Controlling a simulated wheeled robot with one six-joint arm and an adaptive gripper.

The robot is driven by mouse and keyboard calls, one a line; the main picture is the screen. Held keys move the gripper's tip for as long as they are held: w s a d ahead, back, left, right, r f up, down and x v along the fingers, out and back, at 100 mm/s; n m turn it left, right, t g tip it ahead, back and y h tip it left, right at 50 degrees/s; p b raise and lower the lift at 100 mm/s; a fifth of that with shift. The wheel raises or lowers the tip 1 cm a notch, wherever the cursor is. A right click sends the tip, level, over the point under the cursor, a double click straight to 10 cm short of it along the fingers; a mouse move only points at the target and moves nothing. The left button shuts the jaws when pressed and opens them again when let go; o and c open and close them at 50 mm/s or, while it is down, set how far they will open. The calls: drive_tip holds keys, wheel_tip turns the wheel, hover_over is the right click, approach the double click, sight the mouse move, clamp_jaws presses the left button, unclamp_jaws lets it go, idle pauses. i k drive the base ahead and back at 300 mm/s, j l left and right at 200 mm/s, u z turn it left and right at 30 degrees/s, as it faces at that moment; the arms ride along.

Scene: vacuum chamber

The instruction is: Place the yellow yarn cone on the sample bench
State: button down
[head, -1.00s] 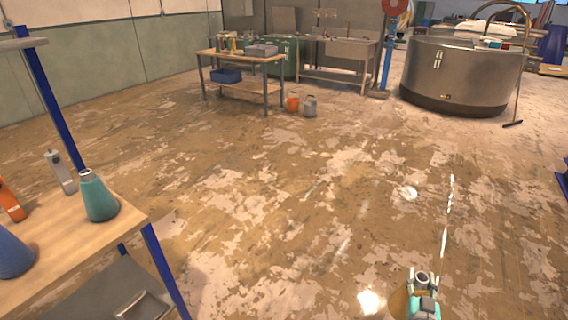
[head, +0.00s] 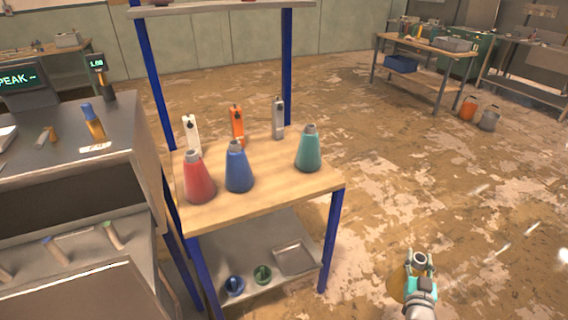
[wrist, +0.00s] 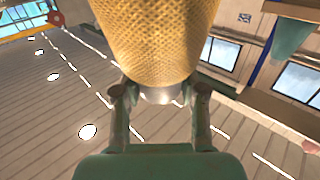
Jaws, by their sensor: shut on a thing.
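My gripper (head: 420,260) is at the lower right of the head view, shut on the yellow yarn cone (wrist: 155,40). The cone fills the upper middle of the wrist view, its narrow grey tip between the fingers.
White (head: 191,134), orange (head: 237,122) and grey (head: 278,118) holders stand behind the cones. The wooden top's front right corner is bare. A grey metal counter (head: 140,135) stands at left. Another bench (head: 430,56) is at the back right. Floor around my gripper is clear.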

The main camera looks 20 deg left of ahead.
sight(269, 169)
drive_tip(key=u, duration=0.75)
